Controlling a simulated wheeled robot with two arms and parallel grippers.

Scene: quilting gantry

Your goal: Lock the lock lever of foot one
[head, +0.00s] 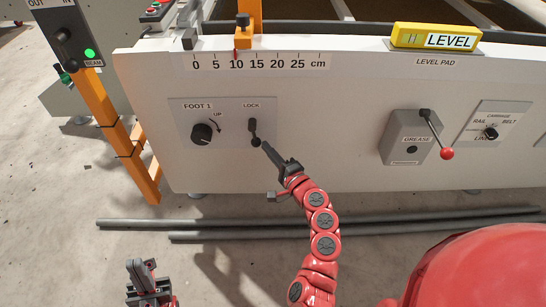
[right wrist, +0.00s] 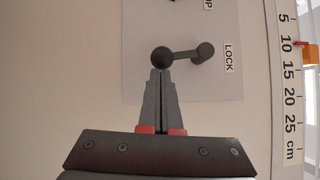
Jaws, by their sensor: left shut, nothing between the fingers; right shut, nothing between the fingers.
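The lock lever (head: 252,127) is a small black lever with a ball end, under the word LOCK on the FOOT 1 plate (head: 183,117). Its arm hangs down from its pivot in the head view. In the right wrist view the lever (right wrist: 184,54) lies across, with its ball end toward my fingers. My right gripper (head: 266,147) is shut and empty, its tips at the ball's lower edge; it also shows in the right wrist view (right wrist: 160,76). I cannot tell whether they touch. My left gripper (head: 136,267) is shut and empty, low at the bottom left, away from the panel.
A black FOOT 1 knob (head: 202,133) sits left of the lever. A grease box (head: 407,140) with a red-balled handle is to the right. An orange post (head: 120,140) stands at left. Grey pipes (head: 180,224) lie on the floor below the panel.

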